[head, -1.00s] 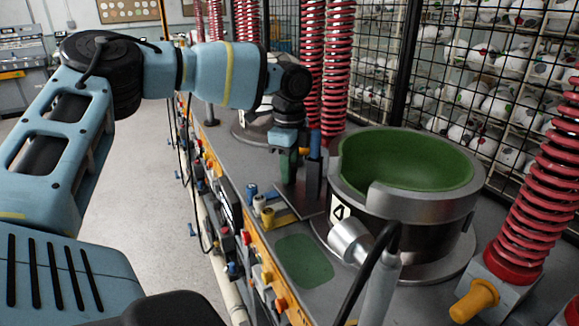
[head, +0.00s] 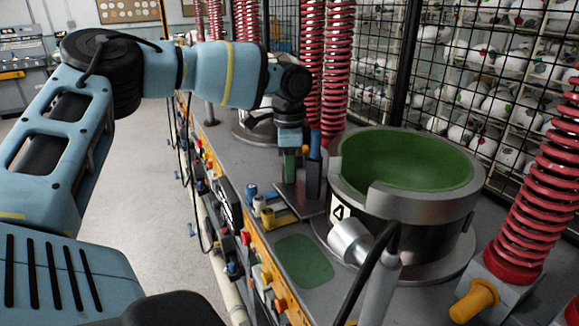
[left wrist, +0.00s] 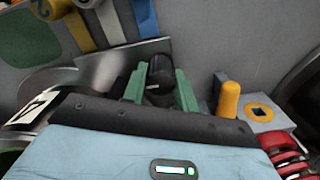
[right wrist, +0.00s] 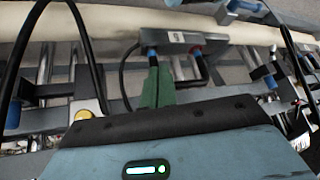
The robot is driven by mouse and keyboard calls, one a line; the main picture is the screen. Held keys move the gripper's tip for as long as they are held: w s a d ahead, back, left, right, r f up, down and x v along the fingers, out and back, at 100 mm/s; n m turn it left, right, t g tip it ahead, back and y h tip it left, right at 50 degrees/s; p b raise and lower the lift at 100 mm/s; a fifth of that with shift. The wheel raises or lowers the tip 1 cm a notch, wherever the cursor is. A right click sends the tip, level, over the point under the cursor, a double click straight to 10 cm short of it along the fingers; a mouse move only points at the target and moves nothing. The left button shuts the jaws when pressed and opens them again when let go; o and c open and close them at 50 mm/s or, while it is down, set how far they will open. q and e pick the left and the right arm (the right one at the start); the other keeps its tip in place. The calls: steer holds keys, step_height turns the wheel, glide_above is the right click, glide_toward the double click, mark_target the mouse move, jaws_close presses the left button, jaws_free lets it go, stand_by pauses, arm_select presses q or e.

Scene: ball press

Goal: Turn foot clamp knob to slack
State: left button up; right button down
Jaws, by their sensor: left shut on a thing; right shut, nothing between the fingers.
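The black knob (left wrist: 160,78) shows in the left wrist view between the two green fingers of my left gripper (left wrist: 160,90). The gripper is shut on the knob's sides. In the head view my left gripper (head: 289,166) points down at the bench beside the press's metal cup, and its fingers hide the knob. Which way the knob's setting points cannot be read. My right gripper (right wrist: 157,88) shows in the right wrist view with its green fingers together and nothing between them, in front of pipes and cables. It is not seen in the head view.
The metal cup with green lining (head: 405,205) stands right of my left gripper. A blue-topped dark post (head: 314,172) is close beside the fingers. Blue, white and yellow levers (head: 265,208) are in front. Red springs (head: 325,70) rise behind. In the left wrist view an orange peg (left wrist: 229,100) is nearby.

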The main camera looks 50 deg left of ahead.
arm_select(q)
steer(key=o, duration=1)
steer(key=shift+c, duration=0.2)
steer(key=shift+r, duration=3.95)
steer(key=shift+f, duration=0.1)
